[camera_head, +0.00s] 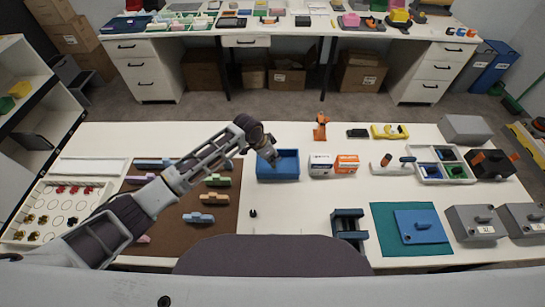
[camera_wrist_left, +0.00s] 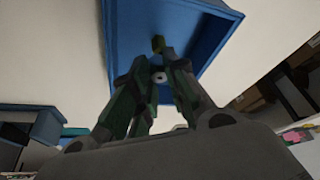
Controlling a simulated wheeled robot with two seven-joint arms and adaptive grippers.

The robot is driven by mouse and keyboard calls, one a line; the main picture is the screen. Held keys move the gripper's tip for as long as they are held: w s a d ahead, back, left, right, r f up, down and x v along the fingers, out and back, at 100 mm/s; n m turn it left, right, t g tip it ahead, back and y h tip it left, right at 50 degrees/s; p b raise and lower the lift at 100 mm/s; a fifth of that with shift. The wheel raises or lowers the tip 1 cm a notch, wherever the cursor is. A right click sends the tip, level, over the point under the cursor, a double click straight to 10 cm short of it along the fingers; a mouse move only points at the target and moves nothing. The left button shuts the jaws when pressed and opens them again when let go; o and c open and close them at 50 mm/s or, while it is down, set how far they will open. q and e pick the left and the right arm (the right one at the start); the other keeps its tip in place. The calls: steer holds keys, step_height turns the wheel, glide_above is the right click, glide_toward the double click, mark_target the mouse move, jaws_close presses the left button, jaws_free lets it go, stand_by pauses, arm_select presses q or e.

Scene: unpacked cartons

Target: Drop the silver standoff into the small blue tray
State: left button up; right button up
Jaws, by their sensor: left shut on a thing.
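The small blue tray (camera_head: 278,175) stands near the middle of the table, and its inside and rim also show in the left wrist view (camera_wrist_left: 115,50). My left gripper (camera_head: 274,160) is over the tray's back left part. In the left wrist view, the gripper (camera_wrist_left: 159,72) is shut on a small round silver end with a hole, which I take to be the silver standoff (camera_wrist_left: 160,77). Most of the standoff is hidden by the fingers. A small olive-coloured piece (camera_wrist_left: 158,43) shows just past the fingertips; I cannot tell whether it lies in the tray. My right gripper is not in view.
White and orange boxes (camera_head: 333,165) stand right of the tray. A brown mat (camera_head: 165,230) with several coloured parts lies left, under my arm. A blue holder (camera_head: 349,229) stands at front right.

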arm_select(q)
steer(key=o, duration=0.9)
steer(key=shift+c, duration=0.2)
steer(key=shift+a+r, duration=0.1)
steer(key=shift+r, duration=0.1)
steer(key=v, duration=1.1)
steer(key=shift+r, duration=0.3)
steer(key=shift+s+a, duration=0.1)
steer(key=shift+s, duration=0.05)
